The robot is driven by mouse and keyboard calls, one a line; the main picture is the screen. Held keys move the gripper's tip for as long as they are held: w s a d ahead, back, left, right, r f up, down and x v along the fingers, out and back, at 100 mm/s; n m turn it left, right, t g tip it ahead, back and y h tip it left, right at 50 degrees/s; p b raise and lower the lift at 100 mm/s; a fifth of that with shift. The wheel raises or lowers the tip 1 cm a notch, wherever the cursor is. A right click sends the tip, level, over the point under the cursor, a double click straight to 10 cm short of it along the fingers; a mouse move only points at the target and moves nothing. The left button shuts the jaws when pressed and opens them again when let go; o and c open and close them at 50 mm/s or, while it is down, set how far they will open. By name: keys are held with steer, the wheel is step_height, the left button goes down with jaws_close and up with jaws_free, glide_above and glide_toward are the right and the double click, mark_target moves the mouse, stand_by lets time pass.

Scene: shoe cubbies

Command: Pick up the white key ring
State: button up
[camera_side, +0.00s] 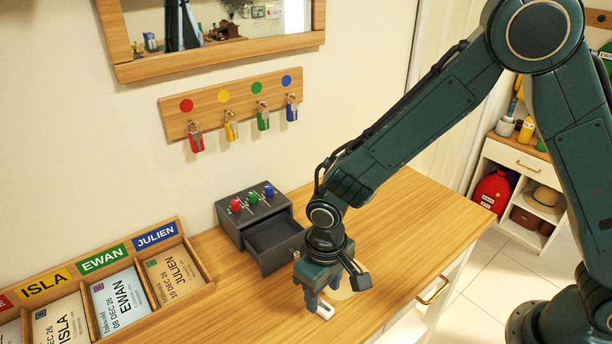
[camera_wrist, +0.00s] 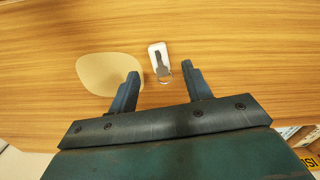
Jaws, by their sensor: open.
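The white key ring (camera_wrist: 155,50) lies on the wooden table in the wrist view, a white tag with a grey key and a small metal ring at its lower end. In the side view its white tag (camera_side: 325,310) shows just below my fingers. My gripper (camera_wrist: 160,78) is open and empty, pointing down over the table. In the side view my gripper (camera_side: 313,300) hides part of the key ring.
A beige round patch (camera_wrist: 108,73) lies left of the key ring. A dark box (camera_side: 262,222) with an open drawer stands behind my gripper. A divided name tray (camera_side: 185,262) is at left. Keys hang on a wall rack (camera_side: 235,103). The table (camera_side: 420,225) is clear at right.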

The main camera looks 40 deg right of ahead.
mark_target(322, 306)
steer(key=shift+f, duration=1.9)
steer(key=c, duration=1.1)
steer(key=shift+o, duration=0.2)
steer(key=shift+r, duration=0.1)
step_height(322, 306, up, 20)
